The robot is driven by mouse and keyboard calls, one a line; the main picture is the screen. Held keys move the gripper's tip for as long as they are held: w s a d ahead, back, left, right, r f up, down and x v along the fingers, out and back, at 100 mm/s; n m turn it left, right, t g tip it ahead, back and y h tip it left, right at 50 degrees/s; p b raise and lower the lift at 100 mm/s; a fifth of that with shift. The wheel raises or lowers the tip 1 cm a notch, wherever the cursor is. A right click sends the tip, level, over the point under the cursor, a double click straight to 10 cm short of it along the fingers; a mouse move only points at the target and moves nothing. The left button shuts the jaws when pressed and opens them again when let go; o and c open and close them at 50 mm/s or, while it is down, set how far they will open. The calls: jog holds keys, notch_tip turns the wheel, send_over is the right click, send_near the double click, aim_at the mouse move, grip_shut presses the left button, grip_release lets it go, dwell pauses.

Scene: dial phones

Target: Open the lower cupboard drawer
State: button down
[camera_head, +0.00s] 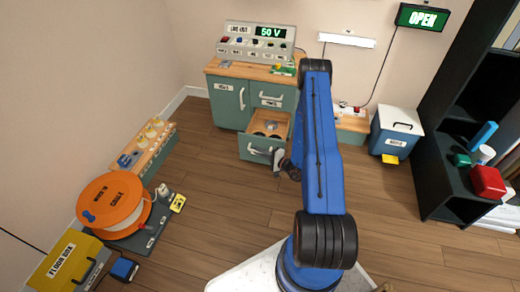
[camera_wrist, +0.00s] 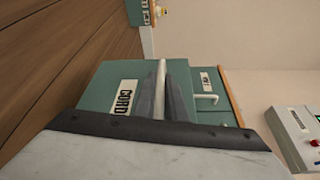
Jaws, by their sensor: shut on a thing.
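The green cupboard (camera_head: 228,103) with a wooden top stands against the back wall. Its lower drawer (camera_head: 257,143) at the right is pulled out, and the head view shows round shapes inside it. The drawer front also shows in the wrist view (camera_wrist: 108,85), turned sideways, with a white label. My gripper (camera_head: 280,160) is at the drawer's front, partly hidden by my blue arm. In the wrist view my gripper's fingers (camera_wrist: 163,92) are shut around the pale bar handle (camera_wrist: 162,72) of the drawer.
An upper drawer (camera_head: 270,102) and a door with a handle on the cupboard look shut. A blue bin (camera_head: 396,132) and a dark shelf (camera_head: 455,150) stand to the right. An orange cable reel (camera_head: 108,200) is at the left. Wooden floor before the cupboard is clear.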

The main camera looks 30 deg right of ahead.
jog(key=shift+s+a, duration=0.45)
jog(key=shift+s, duration=0.1)
jog(key=c, duration=1.8)
grip_release()
jog(key=v, duration=1.7)
jog(key=shift+s+f, duration=0.15)
jog(key=shift+s, duration=0.05)
jog(key=shift+d, duration=0.1)
